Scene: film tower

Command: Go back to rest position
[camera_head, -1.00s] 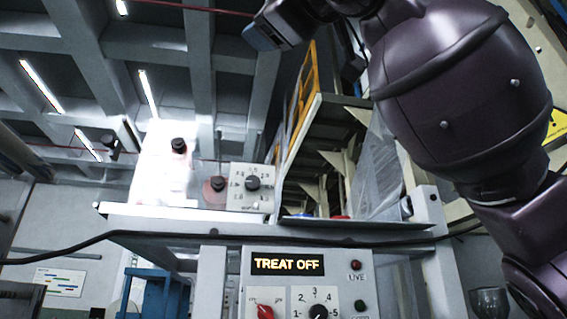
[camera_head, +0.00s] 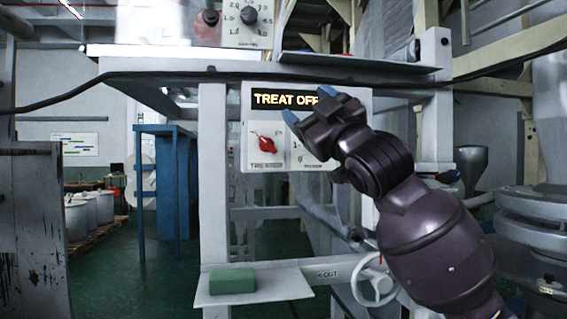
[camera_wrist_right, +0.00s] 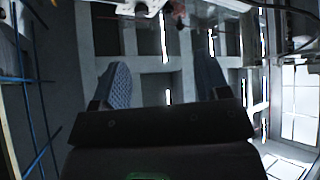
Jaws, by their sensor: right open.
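My right gripper (camera_head: 308,105) is open and empty in the head view. Its blue-tipped fingers point up and to the left, in front of the control panel (camera_head: 260,127) in the picture. They hide the end of the "TREAT OFF" display and much of the panel's right side; whether they touch it I cannot tell. My dark purple right arm comes in from the bottom right. In the right wrist view the two blue fingers (camera_wrist_right: 162,82) stand well apart, with nothing between them and the ceiling behind. My left gripper is not in view.
The panel has a red knob (camera_head: 266,144). Below it, a green block (camera_head: 233,281) lies on a small shelf (camera_head: 272,291), beside a white handwheel (camera_head: 374,284). A dark cable (camera_head: 180,74) runs across the frame. A blue stand (camera_head: 162,180) and white drums (camera_head: 98,208) are on the left.

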